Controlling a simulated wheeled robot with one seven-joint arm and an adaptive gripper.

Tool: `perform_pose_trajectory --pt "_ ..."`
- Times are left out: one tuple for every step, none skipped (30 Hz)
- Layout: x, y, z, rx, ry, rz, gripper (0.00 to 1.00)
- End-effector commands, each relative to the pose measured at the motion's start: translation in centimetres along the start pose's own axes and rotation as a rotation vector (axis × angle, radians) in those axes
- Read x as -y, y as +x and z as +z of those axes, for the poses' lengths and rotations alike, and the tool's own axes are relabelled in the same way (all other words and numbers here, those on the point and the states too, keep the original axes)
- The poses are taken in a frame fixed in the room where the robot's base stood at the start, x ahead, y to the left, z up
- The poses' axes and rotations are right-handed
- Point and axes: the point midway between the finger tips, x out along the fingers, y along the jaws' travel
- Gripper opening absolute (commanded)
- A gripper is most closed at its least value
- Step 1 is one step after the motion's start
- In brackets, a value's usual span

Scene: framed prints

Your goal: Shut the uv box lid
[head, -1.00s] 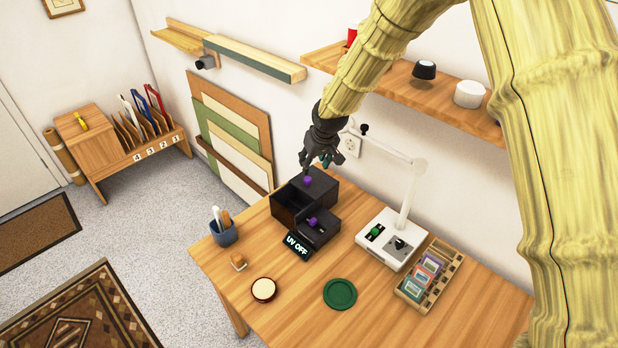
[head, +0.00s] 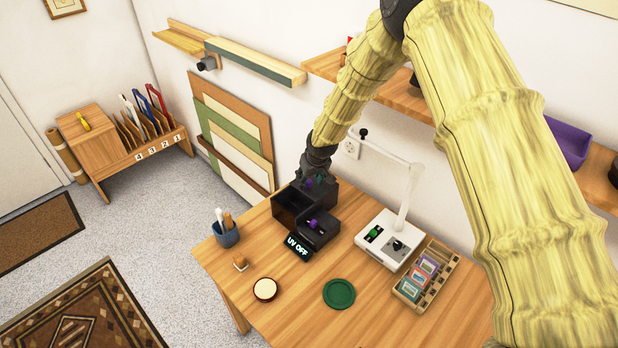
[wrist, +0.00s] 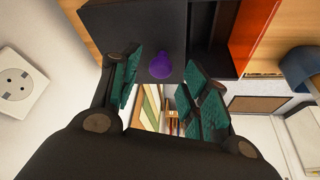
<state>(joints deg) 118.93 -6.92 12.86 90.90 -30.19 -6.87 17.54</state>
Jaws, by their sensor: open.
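The uv box (head: 318,233) is black and stands on the table, with a dark open compartment visible at its left. One purple knob (head: 314,223) is on its front part. Another purple knob (head: 309,183) is on the flat black panel at the back, and it also shows in the wrist view (wrist: 160,66). I cannot tell for sure which panel is the lid. My gripper (head: 312,178) is open over the back panel. In the wrist view its green-padded fingers (wrist: 166,82) stand on either side of the back knob; contact cannot be made out.
A "UV OFF" sign (head: 297,246) stands before the box. A white lamp stand (head: 388,240) and a slide rack (head: 427,275) are to its right. A blue pen cup (head: 226,236) is at left. A green disc (head: 339,293) lies in front. A wall shelf (head: 400,97) hangs behind.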

Motion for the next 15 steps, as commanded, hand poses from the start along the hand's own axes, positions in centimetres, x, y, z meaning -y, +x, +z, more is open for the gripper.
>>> perform_pose_trajectory --pt "0.0 0.3 -0.1 0.000 0.000 0.000 0.46" --pt "0.0 0.5 -0.1 0.000 0.000 0.000 0.46" --pt "0.0 0.8 -0.1 0.000 0.000 0.000 0.46" --pt "0.0 0.9 0.0 0.000 0.000 0.000 0.46" --pt "0.0 1.0 0.0 0.000 0.000 0.000 0.46" --pt "0.0 1.2 0.0 0.000 0.000 0.000 0.46" --pt "0.0 1.3 0.0 0.000 0.000 0.000 0.46" --pt "0.0 1.4 0.0 0.000 0.000 0.000 0.46" --pt "0.0 1.4 0.0 0.000 0.000 0.000 0.46" --pt "0.0 1.5 0.0 0.000 0.000 0.000 0.46" --pt "0.0 1.5 0.0 0.000 0.000 0.000 0.46" --pt "0.0 1.6 0.0 0.000 0.000 0.000 0.46" --pt "0.0 1.6 0.0 0.000 0.000 0.000 0.46" --pt "0.0 1.6 0.0 0.000 0.000 0.000 0.46" --pt "0.0 1.6 0.0 0.000 0.000 0.000 0.46"
